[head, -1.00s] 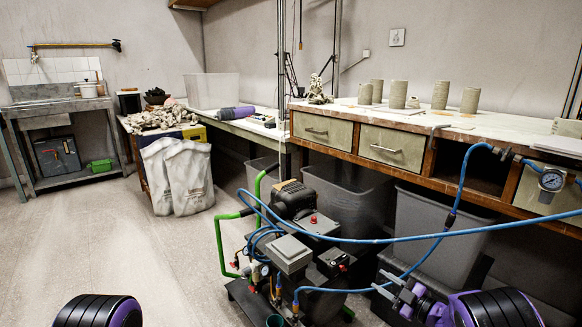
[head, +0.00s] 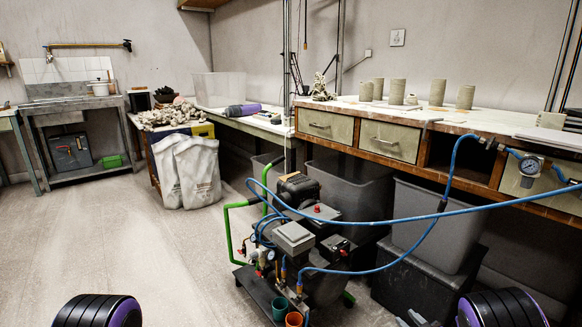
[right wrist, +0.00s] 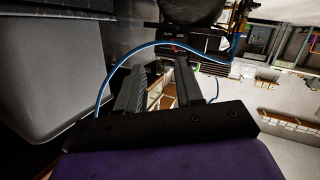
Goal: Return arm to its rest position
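My right gripper (head: 416,320) shows only as a small grey piece at the bottom edge of the head view, beside my purple and black right arm. In the right wrist view its two dark fingers (right wrist: 165,76) stand apart with nothing held between them. A blue hose passes across the picture near the fingertips; I cannot tell how close it is. Of my left arm only a black and purple link shows at the bottom left of the head view. My left gripper is out of view.
An air compressor (head: 295,240) with green handles and a blue hose (head: 400,235) stands on the floor ahead. A workbench (head: 400,160) with drawers and grey bins (head: 430,225) runs along the right. White sacks (head: 190,172) lean farther back. Open floor (head: 130,240) lies to the left.

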